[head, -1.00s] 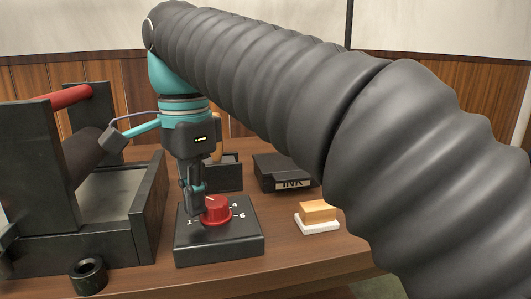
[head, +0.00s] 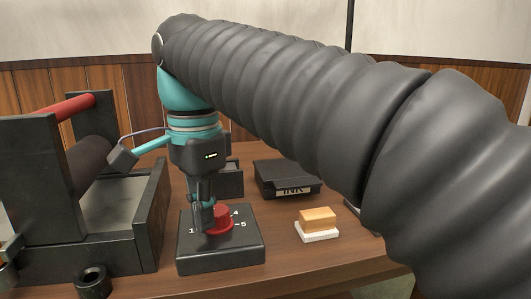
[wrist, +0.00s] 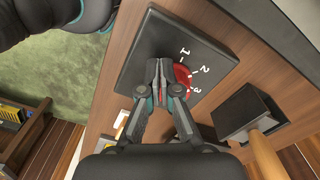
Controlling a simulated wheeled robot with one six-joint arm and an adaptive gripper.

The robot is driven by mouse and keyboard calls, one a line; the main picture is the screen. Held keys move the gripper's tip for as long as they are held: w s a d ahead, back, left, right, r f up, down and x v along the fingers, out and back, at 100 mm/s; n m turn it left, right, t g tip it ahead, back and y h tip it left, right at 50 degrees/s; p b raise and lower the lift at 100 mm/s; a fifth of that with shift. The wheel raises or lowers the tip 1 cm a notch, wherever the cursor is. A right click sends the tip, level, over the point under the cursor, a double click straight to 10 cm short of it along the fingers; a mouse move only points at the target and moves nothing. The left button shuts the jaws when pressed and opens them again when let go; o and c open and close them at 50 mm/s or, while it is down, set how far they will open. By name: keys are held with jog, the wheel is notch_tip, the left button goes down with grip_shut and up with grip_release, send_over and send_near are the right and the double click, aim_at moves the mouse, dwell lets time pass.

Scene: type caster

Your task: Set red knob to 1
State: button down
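The red knob (head: 222,222) sits on a black dial box (head: 222,258) on the table. The digits 1, 4 and 5 show around it in the head view; 1, 2 and 3 show in the wrist view. My gripper (head: 208,226) points down at the knob's left and near side, hiding part of it. In the wrist view my gripper's fingers (wrist: 164,78) are together, with the red knob (wrist: 184,76) showing mostly to their right. They look shut and touching or very close to the knob, not around it. The knob's pointer mark is hidden.
A black press with a red bar (head: 64,112) stands at the left. A black ring (head: 92,280) lies in front of it. An ink box (head: 286,180) and an orange-and-white block (head: 317,222) are to the right. Bare table lies between the dial box and the block.

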jog(key=shift+s+r, duration=0.1)
jog(key=shift+s, duration=0.2)
dwell(0.4)
jog(key=shift+a+r+p, duration=0.1)
jog(key=shift+r+p, duration=0.25)
jog(key=shift+r, duration=2.55)
